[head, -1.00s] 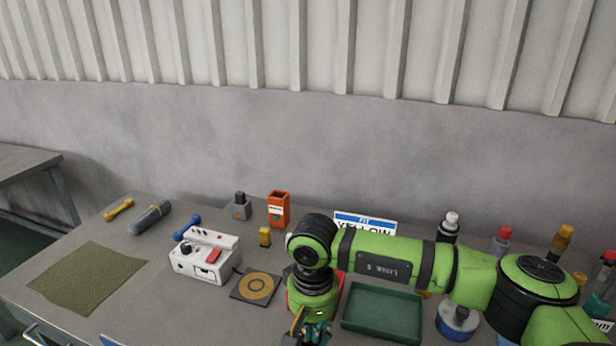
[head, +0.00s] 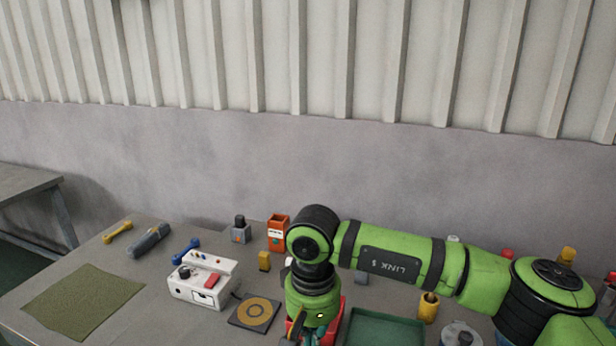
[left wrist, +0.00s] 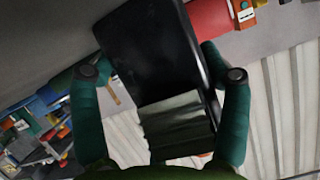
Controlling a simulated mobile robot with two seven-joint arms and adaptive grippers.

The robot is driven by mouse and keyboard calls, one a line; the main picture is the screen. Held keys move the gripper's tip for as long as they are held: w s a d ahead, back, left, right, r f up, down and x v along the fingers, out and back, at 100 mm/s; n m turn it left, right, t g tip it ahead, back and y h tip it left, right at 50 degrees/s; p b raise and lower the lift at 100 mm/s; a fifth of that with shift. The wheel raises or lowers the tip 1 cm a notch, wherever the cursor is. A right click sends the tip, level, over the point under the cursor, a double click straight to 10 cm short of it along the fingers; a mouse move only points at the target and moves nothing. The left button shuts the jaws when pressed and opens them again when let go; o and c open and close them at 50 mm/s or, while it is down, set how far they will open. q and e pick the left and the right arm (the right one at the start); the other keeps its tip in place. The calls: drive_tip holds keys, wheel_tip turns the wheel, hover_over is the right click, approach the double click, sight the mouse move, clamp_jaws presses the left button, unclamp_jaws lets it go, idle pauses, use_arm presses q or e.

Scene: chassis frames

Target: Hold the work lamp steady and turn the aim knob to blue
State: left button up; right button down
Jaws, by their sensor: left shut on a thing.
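My left gripper (left wrist: 160,65) is shut on a dark, flat slab, seemingly the work lamp (left wrist: 152,40), which stands between its teal fingers in the left wrist view. In the head view the green forearm spans the right half and bends down at the wrist. The left gripper (head: 316,338) is cut off there by the bottom edge, and its load is hidden. A red part (head: 335,318) shows behind the wrist; a red body (left wrist: 208,14) lies beyond the slab in the wrist view. I cannot make out the aim knob. My right gripper is not in view.
A white control box (head: 203,283), a ringed pad (head: 237,316) and an orange box (head: 278,236) stand left of the arm. A green tray (head: 380,318) lies to its right, with a yellow cup (head: 428,306). A green mat (head: 80,300) lies far left.

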use_arm(q)
drive_tip(key=o, duration=1.4)
drive_tip(key=shift+f, duration=0.15)
drive_tip(key=shift+s, duration=0.1)
